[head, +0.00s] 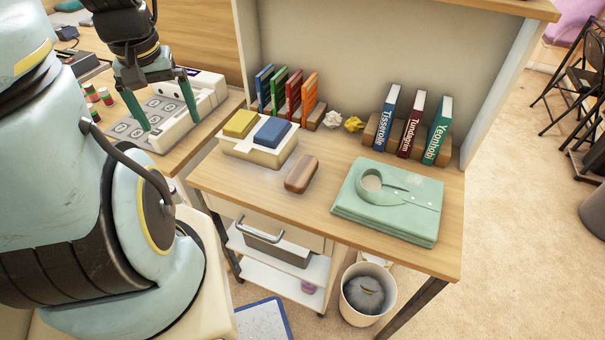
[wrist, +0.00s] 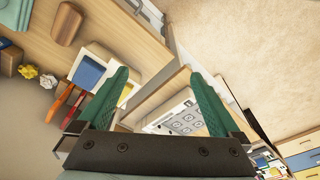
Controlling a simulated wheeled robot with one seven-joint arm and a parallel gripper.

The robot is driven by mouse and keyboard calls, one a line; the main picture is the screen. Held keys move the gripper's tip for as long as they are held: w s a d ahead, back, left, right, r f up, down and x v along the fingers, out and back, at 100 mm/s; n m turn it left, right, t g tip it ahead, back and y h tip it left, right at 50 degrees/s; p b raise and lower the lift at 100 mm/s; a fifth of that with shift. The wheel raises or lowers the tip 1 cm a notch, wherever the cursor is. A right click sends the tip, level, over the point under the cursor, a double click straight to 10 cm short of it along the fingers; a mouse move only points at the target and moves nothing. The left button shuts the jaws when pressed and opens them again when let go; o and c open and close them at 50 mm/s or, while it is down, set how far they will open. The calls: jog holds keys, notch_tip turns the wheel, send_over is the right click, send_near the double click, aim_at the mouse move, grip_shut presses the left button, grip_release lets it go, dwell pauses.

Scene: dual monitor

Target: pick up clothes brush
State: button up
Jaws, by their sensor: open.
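The clothes brush, a brown wooden block with rounded ends (head: 301,173), lies on the wooden desk (head: 240,180) near its front edge, between a white box and a folded green shirt. It also shows at the upper left of the wrist view (wrist: 67,24). My gripper (head: 168,122) is at the upper left of the head view, above the neighbouring table and well to the left of the brush. In the wrist view my gripper (wrist: 160,95) shows two green fingers spread wide apart with nothing between them.
A white box (head: 262,156) with yellow and blue blocks stands left of the brush. A folded green shirt (head: 388,205) lies to its right. Books (head: 412,125) and crumpled paper balls (head: 353,124) stand behind. A bin (head: 366,296) is below the desk.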

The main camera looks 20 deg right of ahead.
jog(key=w+d+f+m+b, duration=0.35)
jog(key=d+f, duration=0.25)
jog(key=d, duration=0.5)
jog(key=m+g+b, duration=0.2)
jog(key=m+b, duration=0.1)
jog(key=m, duration=0.1)
send_over(304, 166)
notch_tip(304, 166, down, 6)
jog(key=f, duration=0.4)
jog(key=shift+d+f, duration=0.3)
jog(key=shift+a+f+p, duration=0.15)
jog(key=shift+f+p, duration=0.05)
jog(key=shift+f, duration=1.4)
jog(key=shift+a+f+p, duration=0.15)
jog(key=shift+f+p, duration=0.05)
jog(key=shift+f, duration=1.35)
grip_shut()
notch_tip(304, 166, up, 10)
jog(key=shift+r, duration=0.1)
